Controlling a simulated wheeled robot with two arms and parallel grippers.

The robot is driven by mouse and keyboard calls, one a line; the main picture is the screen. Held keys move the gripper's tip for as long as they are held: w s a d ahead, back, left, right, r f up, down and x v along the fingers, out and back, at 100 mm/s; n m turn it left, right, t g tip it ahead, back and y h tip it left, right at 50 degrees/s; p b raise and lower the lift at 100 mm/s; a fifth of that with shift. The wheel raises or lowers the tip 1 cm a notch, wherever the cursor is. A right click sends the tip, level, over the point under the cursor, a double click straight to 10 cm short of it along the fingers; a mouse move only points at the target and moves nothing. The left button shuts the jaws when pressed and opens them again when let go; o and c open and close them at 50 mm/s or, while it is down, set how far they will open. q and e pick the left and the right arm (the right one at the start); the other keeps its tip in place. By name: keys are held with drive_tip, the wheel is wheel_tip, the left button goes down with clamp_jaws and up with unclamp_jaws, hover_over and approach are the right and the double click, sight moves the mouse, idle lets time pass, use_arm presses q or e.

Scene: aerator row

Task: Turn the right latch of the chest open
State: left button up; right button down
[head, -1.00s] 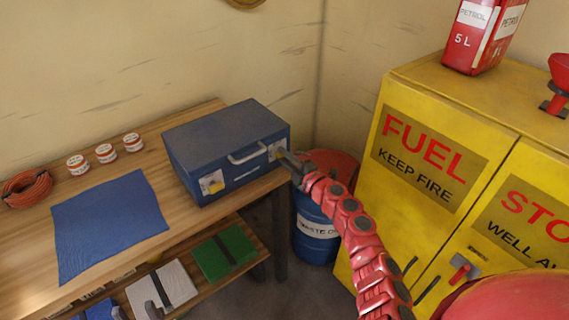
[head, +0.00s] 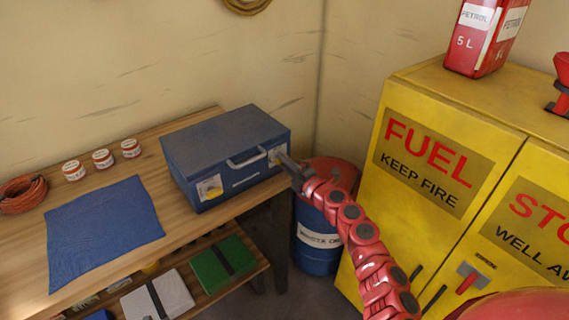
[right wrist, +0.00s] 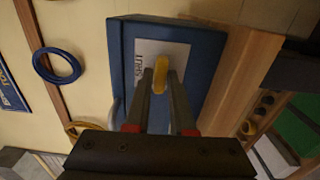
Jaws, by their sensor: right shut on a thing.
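The blue chest (head: 222,142) stands closed on the wooden bench, with a grey handle (head: 247,160) on its front. Its left latch (head: 211,187) is yellow on a pale plate. Its right latch (head: 273,158) is mostly hidden behind my right gripper (head: 284,160). In the right wrist view, the yellow right latch (right wrist: 159,74) sits between the fingertips of my right gripper (right wrist: 162,82), in front of a lettered white plate (right wrist: 150,58). The right gripper is shut on this latch. My left gripper is not in view.
A blue cloth (head: 102,230), several small tins (head: 103,159) and a coiled orange cable (head: 22,193) lie on the bench (head: 180,232), left of the chest. A blue drum (head: 318,240) and a yellow fuel cabinet (head: 440,165) stand to the right.

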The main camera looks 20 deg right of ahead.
drive_tip(key=c, duration=0.8)
unclamp_jaws()
drive_tip(key=shift+c, duration=0.2)
drive_tip(key=shift+s, duration=0.1)
drive_tip(key=v, duration=1.7)
